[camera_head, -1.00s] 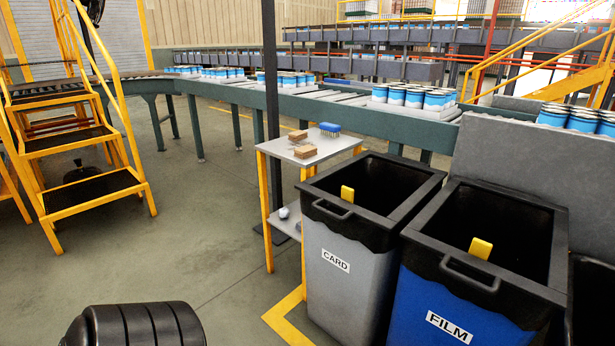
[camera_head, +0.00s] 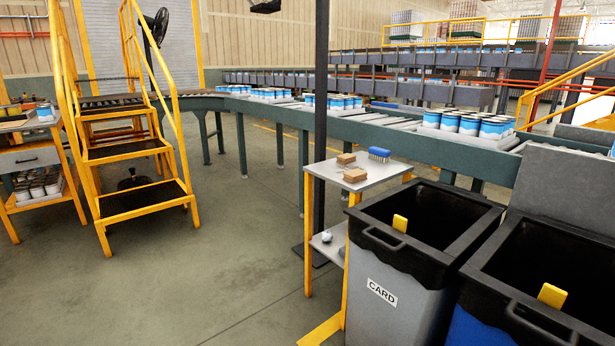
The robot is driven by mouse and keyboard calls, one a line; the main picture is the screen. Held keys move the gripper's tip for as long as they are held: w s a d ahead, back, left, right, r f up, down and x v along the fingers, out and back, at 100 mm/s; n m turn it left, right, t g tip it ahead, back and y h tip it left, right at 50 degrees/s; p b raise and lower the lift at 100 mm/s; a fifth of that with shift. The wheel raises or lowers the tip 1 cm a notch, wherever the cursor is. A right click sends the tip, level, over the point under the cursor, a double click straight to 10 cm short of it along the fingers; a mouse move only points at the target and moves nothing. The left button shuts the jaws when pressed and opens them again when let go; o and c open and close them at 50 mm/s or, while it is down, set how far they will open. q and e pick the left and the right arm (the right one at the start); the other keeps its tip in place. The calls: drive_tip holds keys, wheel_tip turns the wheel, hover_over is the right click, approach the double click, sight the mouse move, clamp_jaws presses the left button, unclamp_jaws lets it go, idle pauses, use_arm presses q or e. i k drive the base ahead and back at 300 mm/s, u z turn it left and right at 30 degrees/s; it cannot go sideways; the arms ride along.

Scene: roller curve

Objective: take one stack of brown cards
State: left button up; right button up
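Two small stacks of brown cards lie on the grey top of a small yellow-legged table (camera_head: 388,179). The rear stack (camera_head: 346,159) is near the table's back left edge. The front stack (camera_head: 355,175) is nearer the table's front edge. A blue brush (camera_head: 379,154) lies to their right. Neither of my grippers shows in the head view, and nothing touches the stacks.
The card bin (camera_head: 392,290) and another dark-lined bin (camera_head: 540,270) stand right of the table. A dark post (camera_head: 321,110) rises behind it. A roller conveyor (camera_head: 400,131) with cans runs behind. Yellow steps (camera_head: 140,150) stand left. Open floor (camera_head: 215,270) lies left of the table.

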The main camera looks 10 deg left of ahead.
sight(355, 176)
drive_tip(key=u, duration=0.05)
drive_tip(key=i, duration=1.5)
drive_tip(key=z, duration=0.8)
